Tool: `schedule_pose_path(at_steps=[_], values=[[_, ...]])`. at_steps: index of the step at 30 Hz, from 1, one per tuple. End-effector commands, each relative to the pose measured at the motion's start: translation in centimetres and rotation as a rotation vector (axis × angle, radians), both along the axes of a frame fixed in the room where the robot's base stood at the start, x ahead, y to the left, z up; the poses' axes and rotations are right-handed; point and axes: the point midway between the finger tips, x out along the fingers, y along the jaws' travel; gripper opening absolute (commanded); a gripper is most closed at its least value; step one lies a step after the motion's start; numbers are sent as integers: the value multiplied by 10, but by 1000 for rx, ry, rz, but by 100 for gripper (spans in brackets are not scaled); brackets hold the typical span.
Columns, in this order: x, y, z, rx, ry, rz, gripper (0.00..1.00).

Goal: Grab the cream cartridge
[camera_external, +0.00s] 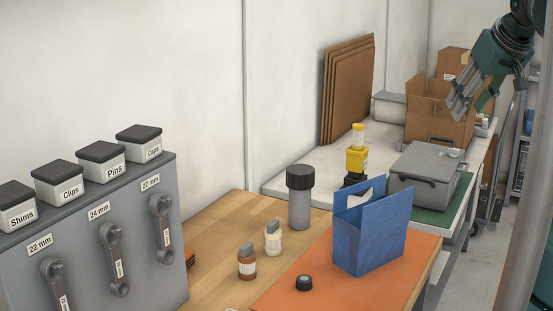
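A small cream cylinder (359,134) stands upright on top of a yellow block (357,160) on the white counter. A small cream bottle with a grey cap (273,240) stands on the wooden table. I cannot tell for certain which of these is the cream cartridge. My gripper (459,109) is high at the upper right, over the area of the cardboard box, well apart from both and to their right. Its grey fingers point down and left. No object shows in them, but their opening is too unclear to judge.
A blue open holder (371,238) and a black cap (304,283) are on the orange mat (340,290). A dark-lidded grey cylinder (300,205) and brown bottle (247,264) stand nearby. A grey case (425,175) and open cardboard box (437,112) lie behind.

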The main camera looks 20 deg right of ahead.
Motion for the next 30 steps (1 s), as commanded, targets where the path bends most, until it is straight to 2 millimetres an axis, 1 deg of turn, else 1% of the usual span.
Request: schedule_pose_path(at_steps=[11,17,23,30], values=[[0,0,0,1,1,0,41],[6,5,0,23,11,-20,41],[20,19,-3,81,43,-75,41],[43,44,-9,173,100,-179,41]])
